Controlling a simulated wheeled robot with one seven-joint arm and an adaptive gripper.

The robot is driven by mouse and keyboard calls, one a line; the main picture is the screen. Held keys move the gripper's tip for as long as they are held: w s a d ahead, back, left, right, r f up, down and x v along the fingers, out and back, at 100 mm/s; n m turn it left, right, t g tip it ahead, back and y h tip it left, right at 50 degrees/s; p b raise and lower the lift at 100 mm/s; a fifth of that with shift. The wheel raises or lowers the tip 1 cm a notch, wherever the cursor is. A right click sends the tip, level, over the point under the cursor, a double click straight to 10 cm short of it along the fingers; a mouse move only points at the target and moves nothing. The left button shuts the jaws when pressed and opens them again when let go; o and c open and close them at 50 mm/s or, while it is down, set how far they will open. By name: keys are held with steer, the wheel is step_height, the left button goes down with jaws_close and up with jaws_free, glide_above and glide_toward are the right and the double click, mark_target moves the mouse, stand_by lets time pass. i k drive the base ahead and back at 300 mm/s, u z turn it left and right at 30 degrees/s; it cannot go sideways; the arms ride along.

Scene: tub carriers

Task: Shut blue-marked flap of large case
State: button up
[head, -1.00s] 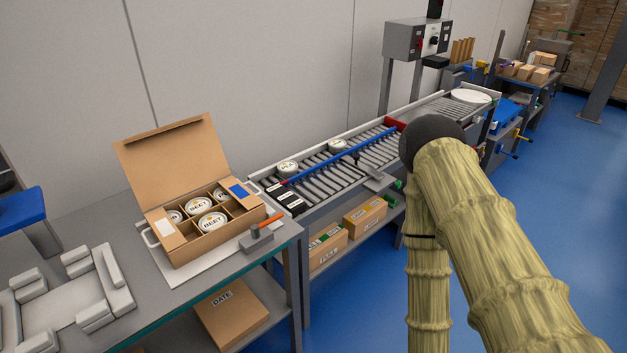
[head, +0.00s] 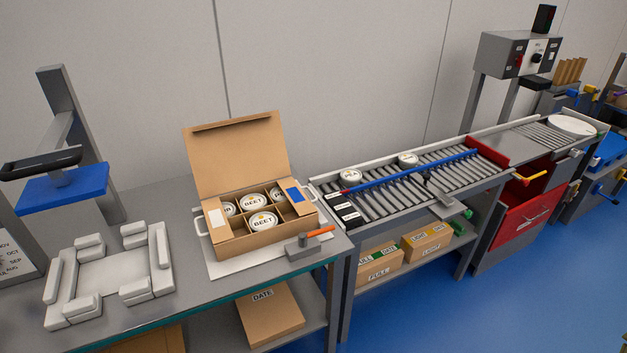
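The large case (head: 262,236) is an open cardboard carrier on the grey bench. Its big back lid (head: 238,158) stands up, leaning slightly back. A small flap with a blue mark (head: 296,197) is at the case's right end, and a flap with a white mark (head: 216,217) is at its left end. How far each small flap is folded is hard to tell. Several white BEET tubs (head: 263,221) sit in the divided cells, and some cells look empty. My gripper is outside the head view.
The case rests on a pale board with handles (head: 214,268); an orange-handled clamp (head: 303,245) is at its front right. A white fixture (head: 112,277) and a blue-plated press (head: 62,187) stand left. A roller conveyor (head: 420,180) extends right.

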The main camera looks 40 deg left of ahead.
mark_target(303, 205)
steer(key=i, duration=0.7)
steer(key=u, duration=1.9)
